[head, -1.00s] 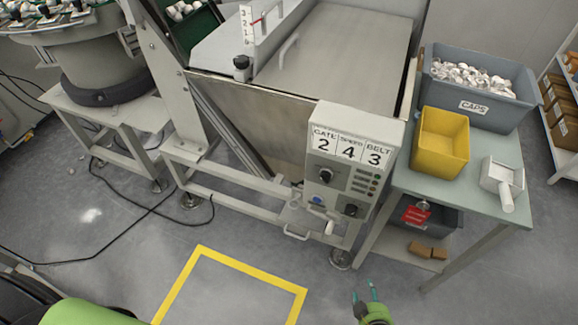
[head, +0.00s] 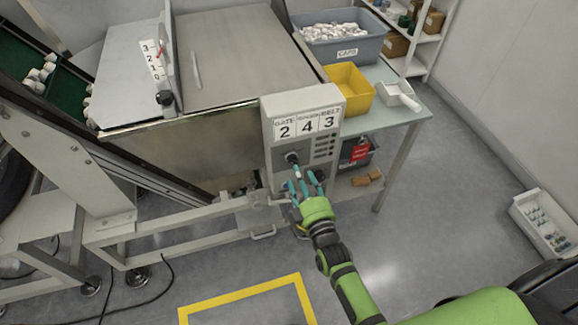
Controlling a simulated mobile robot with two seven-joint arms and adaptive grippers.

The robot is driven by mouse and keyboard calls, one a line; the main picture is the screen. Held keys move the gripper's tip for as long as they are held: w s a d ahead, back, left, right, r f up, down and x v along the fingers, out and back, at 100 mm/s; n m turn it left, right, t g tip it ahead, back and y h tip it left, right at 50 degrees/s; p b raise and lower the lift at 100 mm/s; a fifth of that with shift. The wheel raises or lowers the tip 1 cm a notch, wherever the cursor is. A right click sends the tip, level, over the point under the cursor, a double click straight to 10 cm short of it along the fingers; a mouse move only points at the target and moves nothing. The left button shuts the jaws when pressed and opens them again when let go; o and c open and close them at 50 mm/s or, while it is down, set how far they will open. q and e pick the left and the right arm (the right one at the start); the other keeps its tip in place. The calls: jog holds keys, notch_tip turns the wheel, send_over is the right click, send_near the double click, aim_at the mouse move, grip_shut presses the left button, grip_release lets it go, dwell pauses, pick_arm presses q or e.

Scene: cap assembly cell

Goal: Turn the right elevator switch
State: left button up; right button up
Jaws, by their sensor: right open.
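The grey control box (head: 302,105) stands at the front of the elevator machine, with the numbers 2, 4 and 3 on its top label. A black rotary switch (head: 292,158) shows on the upper left of its front. The right, lower switch is hidden behind my right gripper (head: 305,182). This gripper is open, with its teal fingers spread in front of the lower part of the panel. I cannot tell whether a finger touches the switch. My left gripper is out of view.
A green-grey table (head: 395,115) right of the box carries a yellow bin (head: 348,92), a grey caps crate (head: 345,45) and a white scoop (head: 398,95). A red tag (head: 360,152) hangs below. A yellow floor outline (head: 245,296) lies in front on clear floor.

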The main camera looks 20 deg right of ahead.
aim_at(293, 163)
jog(key=w, duration=0.4)
jog(key=shift+w, duration=0.15)
jog(key=shift+w+a, duration=0.1)
jog(key=shift+w, duration=0.2)
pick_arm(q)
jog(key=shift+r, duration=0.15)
pick_arm(e)
jog(key=shift+w, duration=0.15)
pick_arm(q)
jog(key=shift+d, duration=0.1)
pick_arm(e)
grip_shut()
